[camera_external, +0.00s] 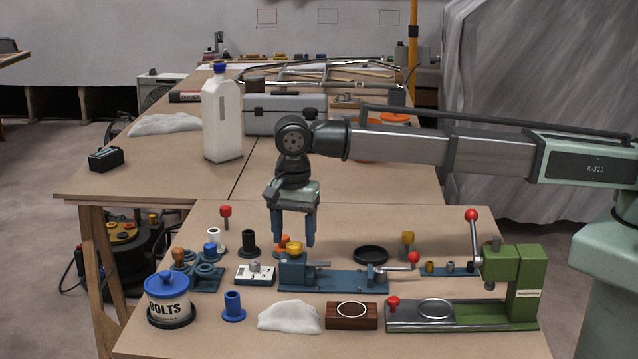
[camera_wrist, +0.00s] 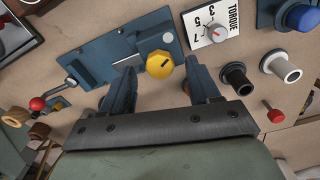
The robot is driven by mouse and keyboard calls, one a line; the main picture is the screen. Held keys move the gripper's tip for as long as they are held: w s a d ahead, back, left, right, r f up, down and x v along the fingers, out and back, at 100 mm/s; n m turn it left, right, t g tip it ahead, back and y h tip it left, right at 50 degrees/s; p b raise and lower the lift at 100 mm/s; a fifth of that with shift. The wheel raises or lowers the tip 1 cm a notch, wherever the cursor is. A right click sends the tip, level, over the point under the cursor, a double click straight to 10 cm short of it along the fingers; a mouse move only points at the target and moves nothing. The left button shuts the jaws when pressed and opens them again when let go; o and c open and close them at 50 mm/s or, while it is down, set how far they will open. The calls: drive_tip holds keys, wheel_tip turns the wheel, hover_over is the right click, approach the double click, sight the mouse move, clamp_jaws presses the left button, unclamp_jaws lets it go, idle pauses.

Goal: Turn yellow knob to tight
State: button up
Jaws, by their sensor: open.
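The yellow knob (camera_external: 295,248) sits on the left end of a blue metal fixture (camera_external: 345,281). In the wrist view the yellow knob (camera_wrist: 159,66) is round-edged with a dark mark on its top, beside a pale round spot on the blue plate (camera_wrist: 110,50). My gripper (camera_external: 294,243) points straight down with its fingers just above or around the knob; the exact height is hard to tell. In the wrist view my gripper (camera_wrist: 164,78) is open, with one finger on each side of the knob and gaps between. No "tight" label is readable.
A white torque dial box (camera_external: 255,274) stands left of the fixture. A red-knobbed crank (camera_external: 413,258) is at its right. A green press (camera_external: 510,285), BOLTS tin (camera_external: 169,299), wooden block (camera_external: 352,316) and white cloth (camera_external: 290,317) stand nearby. Black and white cylinders crowd behind left.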

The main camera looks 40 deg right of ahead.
sight(294, 244)
wheel_tip(294, 244, up, 12)
drive_tip(key=shift+r, duration=0.15)
idle(0.3)
idle(0.4)
